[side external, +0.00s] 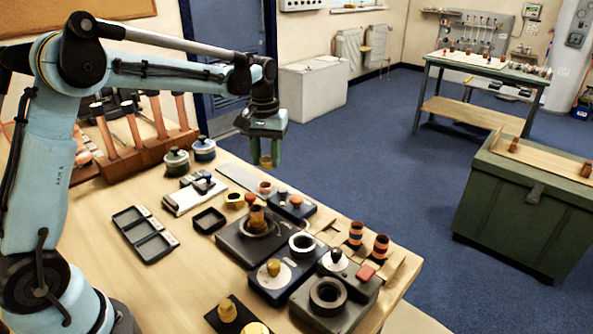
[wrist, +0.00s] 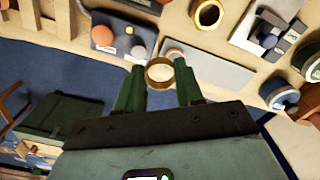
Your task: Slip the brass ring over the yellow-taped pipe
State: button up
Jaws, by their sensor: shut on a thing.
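My gripper (side external: 267,146) hangs in the air beyond the far edge of the bench, pointing down. It is shut on the brass ring (side external: 266,161), which also shows between the two green fingertips in the wrist view (wrist: 160,85). The ring is clear of the bench and apart from any pipe. Several upright copper pipes (side external: 133,127) stand in a wooden block (side external: 150,154) at the back left of the bench, left of my gripper. I cannot make out yellow tape on any of them. The pipes do not show clearly in the wrist view.
Blue and green lidded pots (side external: 203,149) stand right of the wooden block. A black tray (side external: 145,235) lies on the bench's left part. Dark fixtures with rings and knobs (side external: 273,268) crowd its middle and right. Bare wood (side external: 120,275) shows at the front left.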

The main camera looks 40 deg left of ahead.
jog(key=d+r, duration=0.1)
jog(key=d, duration=0.1)
notch_tip(320, 180, up, 4)
send_over(255, 209)
jog(key=shift+f, duration=3.05)
jog(key=shift+f, duration=0.75)
jog(key=o, duration=1.5)
jog(key=shift+r, duration=0.1)
notch_tip(255, 209, up, 8)
